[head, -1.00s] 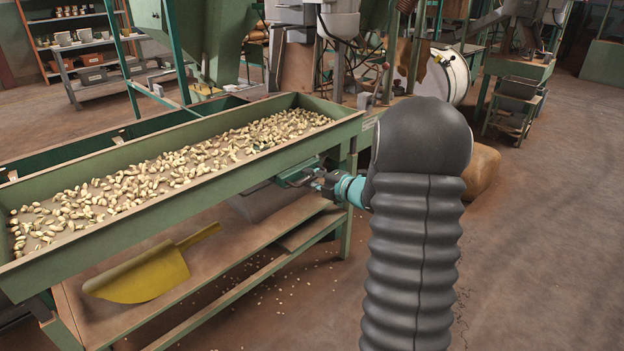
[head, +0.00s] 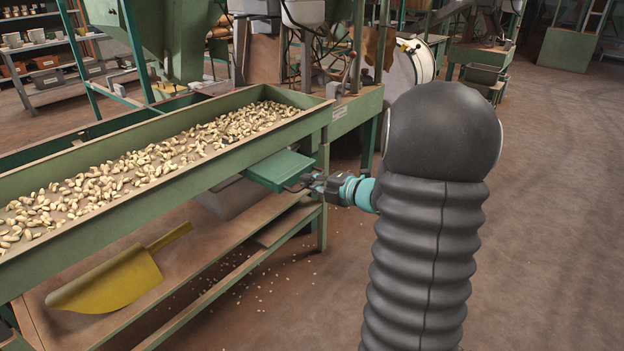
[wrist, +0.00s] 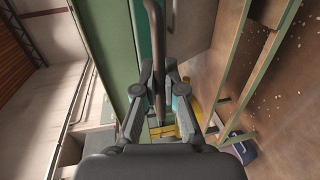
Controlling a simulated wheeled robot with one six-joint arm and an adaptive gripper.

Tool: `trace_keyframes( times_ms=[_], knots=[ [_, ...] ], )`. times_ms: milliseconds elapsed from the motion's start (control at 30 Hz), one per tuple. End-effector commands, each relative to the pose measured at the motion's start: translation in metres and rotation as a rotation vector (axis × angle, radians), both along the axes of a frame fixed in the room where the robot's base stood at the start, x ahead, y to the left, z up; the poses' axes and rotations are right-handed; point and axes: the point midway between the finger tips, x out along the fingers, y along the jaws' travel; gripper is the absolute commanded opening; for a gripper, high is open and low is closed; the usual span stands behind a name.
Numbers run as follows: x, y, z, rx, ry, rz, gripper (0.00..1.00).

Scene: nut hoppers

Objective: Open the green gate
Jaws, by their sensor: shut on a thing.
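The green gate (head: 280,170) is a flat green plate sticking out from under the near side of the nut trough, close to its right end. My gripper (head: 308,183) is at the plate's outer edge, shut on its handle, which is mostly hidden by the fingers in the head view. In the wrist view a dark curved bar (wrist: 157,45), the handle, runs between the two fingers of my gripper (wrist: 160,88). How far the plate reaches under the trough is hidden.
The long green trough (head: 190,185) holds many pale nuts. A yellow scoop (head: 115,285) lies on the shelf below. A green leg (head: 322,215) stands just under my gripper. Open floor (head: 560,220) lies to the right, with scattered nuts near the shelf.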

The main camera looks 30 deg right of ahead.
Motion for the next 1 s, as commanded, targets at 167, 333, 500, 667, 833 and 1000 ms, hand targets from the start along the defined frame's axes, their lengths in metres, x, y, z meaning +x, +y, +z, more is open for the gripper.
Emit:
trace_keyframes(
  times_ms=[167, 333, 500, 667, 833, 1000],
  knots=[
    [0.001, 0.0, 0.0, -0.001, 0.001, -0.001, 0.0],
    [0.001, 0.0, 0.0, -0.001, 0.001, -0.001, 0.34],
    [0.001, 0.0, 0.0, -0.001, 0.001, -0.001, 0.35],
    [0.0, -0.001, 0.0, -0.001, 0.001, -0.002, 0.35],
    [-0.013, -0.008, 0.004, -0.002, -0.001, -0.006, 0.35],
    [-0.042, -0.022, 0.011, -0.003, -0.001, -0.006, 0.35]
  ],
)
